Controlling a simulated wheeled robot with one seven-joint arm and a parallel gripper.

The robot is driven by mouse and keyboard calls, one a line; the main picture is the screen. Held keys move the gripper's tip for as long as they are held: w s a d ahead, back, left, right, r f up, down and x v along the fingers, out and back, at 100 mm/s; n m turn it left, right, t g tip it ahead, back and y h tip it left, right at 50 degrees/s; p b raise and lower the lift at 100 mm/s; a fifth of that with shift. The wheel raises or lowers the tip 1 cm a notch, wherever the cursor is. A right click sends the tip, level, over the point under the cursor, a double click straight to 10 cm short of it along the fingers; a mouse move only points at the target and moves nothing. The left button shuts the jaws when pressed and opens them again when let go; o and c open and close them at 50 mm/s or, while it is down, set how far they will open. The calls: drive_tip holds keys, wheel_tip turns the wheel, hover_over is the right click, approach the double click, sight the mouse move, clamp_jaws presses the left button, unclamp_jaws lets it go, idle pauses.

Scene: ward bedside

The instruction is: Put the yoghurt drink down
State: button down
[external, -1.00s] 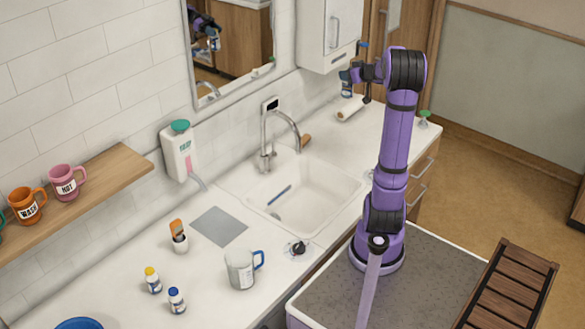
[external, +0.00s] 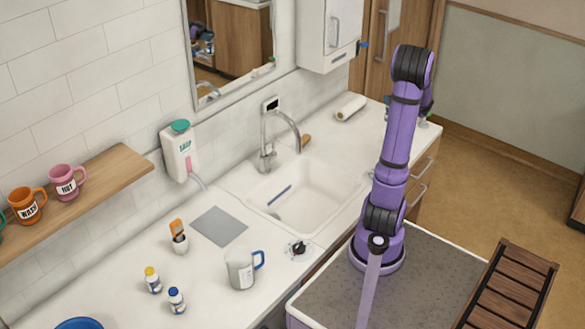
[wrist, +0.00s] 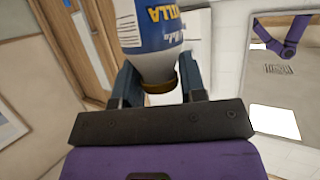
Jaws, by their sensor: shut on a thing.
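The yoghurt drink (wrist: 158,40) is a white and blue bottle with yellow lettering, seen close up in the wrist view. My gripper (wrist: 160,80) is shut on it, with one dark finger on each side near its brown-gold end. The bottle's far end runs out of the top of the wrist view. In the external view my gripper and the bottle are mostly hidden behind my purple upper arm, above the far right end of the counter. I cannot tell how high the bottle is above the counter.
The white counter (external: 335,140) has a paper roll (external: 350,107) near its far end, left of my arm. The sink (external: 305,195) lies nearer. A jug (external: 241,270), a blue-capped bottle (external: 176,301) and a yellow-capped bottle (external: 153,280) stand on the near part.

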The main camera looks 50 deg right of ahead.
wheel_tip(320, 180, down, 21)
drive_tip(key=w+d+f, duration=0.5)
drive_tip(key=w+d, duration=0.5)
drive_tip(key=d, duration=0.2)
drive_tip(key=shift+w+f, duration=0.25)
drive_tip(key=shift+w, duration=0.1)
drive_tip(key=c, duration=0.7)
unclamp_jaws()
drive_tip(key=shift+f, duration=0.1)
